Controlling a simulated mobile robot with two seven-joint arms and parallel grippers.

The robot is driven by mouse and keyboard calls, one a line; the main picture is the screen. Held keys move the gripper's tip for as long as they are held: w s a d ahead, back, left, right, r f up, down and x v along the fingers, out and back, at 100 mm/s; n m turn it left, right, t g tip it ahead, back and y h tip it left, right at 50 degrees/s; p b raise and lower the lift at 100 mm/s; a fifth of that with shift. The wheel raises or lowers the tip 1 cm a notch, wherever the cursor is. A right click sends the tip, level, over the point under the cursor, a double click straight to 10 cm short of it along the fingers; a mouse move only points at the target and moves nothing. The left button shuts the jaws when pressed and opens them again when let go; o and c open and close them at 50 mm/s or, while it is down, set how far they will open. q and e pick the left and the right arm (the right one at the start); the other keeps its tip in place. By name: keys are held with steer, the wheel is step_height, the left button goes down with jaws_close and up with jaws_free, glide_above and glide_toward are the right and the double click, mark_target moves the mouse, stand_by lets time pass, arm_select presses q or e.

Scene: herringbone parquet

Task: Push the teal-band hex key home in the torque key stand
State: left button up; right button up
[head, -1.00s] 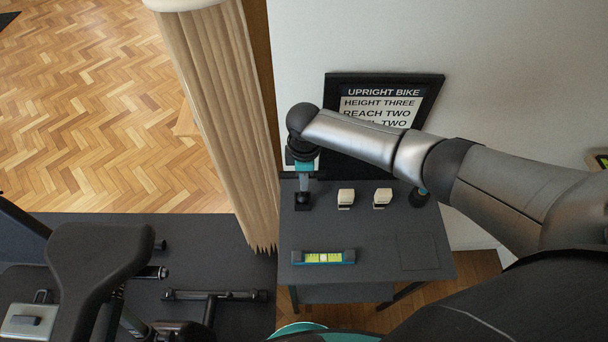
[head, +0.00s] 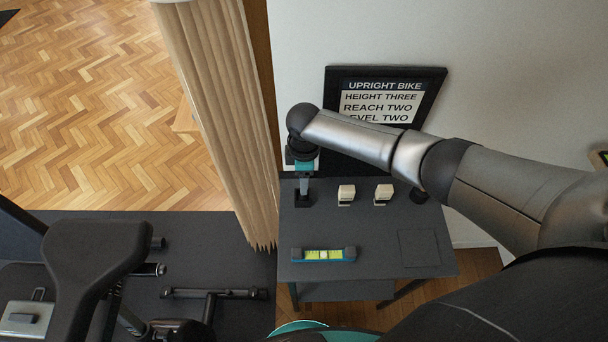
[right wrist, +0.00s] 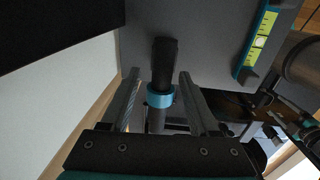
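The teal-band hex key shows in the right wrist view as a black upright piece with a teal band (right wrist: 160,97) and a grey part below it in the picture. My right gripper (right wrist: 159,74) has its two grey fingers on either side of the key, with a visible gap on each side. In the head view my right gripper (head: 304,187) points down over a small dark block (head: 302,201), apparently the torque key stand, at the table's back left. How deep the key sits is hidden. My left gripper is not in view.

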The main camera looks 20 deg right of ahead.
step_height(320, 180, up, 15)
steer(key=s+p, duration=0.1)
steer(key=p, duration=0.1)
stand_by(0.6)
steer(key=shift+a, duration=0.1)
stand_by(0.4)
